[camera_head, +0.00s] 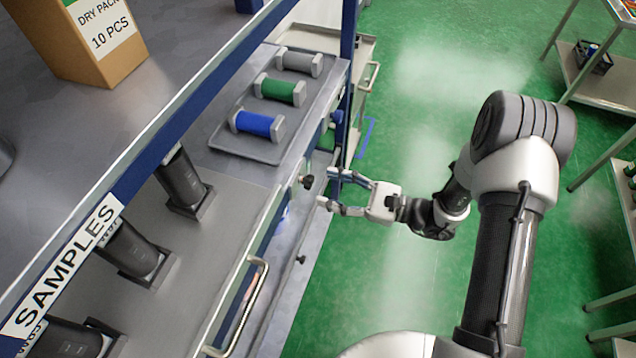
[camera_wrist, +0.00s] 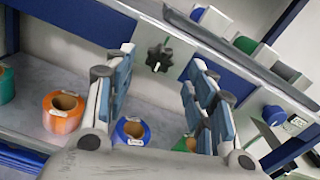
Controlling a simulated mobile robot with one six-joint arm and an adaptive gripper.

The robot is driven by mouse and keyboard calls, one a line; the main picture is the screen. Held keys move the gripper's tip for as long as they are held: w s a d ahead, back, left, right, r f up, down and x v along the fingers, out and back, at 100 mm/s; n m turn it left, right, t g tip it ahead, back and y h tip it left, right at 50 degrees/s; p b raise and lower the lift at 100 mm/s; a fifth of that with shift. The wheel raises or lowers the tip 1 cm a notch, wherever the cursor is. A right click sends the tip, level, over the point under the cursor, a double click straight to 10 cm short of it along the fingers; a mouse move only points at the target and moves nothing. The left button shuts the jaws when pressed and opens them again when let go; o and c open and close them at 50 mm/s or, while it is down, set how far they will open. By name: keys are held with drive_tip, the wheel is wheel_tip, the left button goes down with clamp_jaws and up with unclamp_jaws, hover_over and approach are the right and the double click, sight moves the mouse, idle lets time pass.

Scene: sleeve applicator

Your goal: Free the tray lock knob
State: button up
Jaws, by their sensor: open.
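The tray lock knob (camera_head: 306,181) is a small black knob on the front edge below the grey tray. In the wrist view it is a black, star-shaped knob (camera_wrist: 159,57) on a light panel, lying between my two fingers in the picture. My gripper (camera_head: 329,188) is open and empty, pointing at the knob from the right, with a small gap before it. In the wrist view its blue-padded fingers (camera_wrist: 160,78) stand on either side of the knob. The grey tray (camera_head: 222,133) holds a blue, a green and a grey spool.
A second black knob (camera_head: 301,259) sits lower on the front. A metal handle (camera_head: 254,305) sticks out at the lower left. The wrist view shows an orange roll (camera_wrist: 62,110) and a blue roll (camera_wrist: 131,131) on a lower shelf. Green floor is clear behind my gripper.

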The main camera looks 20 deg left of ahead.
drive_tip(key=d, duration=0.7)
drive_tip(key=shift+s+d, duration=0.2)
drive_tip(key=shift+s, duration=0.15)
drive_tip(key=shift+r, duration=0.1)
drive_tip(key=s+d+r+n+g+h, duration=0.1)
drive_tip(key=s+r+n+g+h, duration=0.5)
drive_tip(key=s+r+n, duration=0.45)
drive_tip(key=s+d+r+n+t+h, duration=0.2)
drive_tip(key=s+d+r+t+h, duration=0.2)
drive_tip(key=d+r+h, duration=0.1)
drive_tip(key=s+d+r+n+t+h, duration=0.3)
drive_tip(key=s+d+r+t+h, duration=0.1)
drive_tip(key=d+h, duration=0.3)
drive_tip(key=shift+s+d+r+n+t, duration=0.3)
drive_tip(key=shift+d+r+t, duration=0.5)
drive_tip(key=shift+d, duration=0.35)
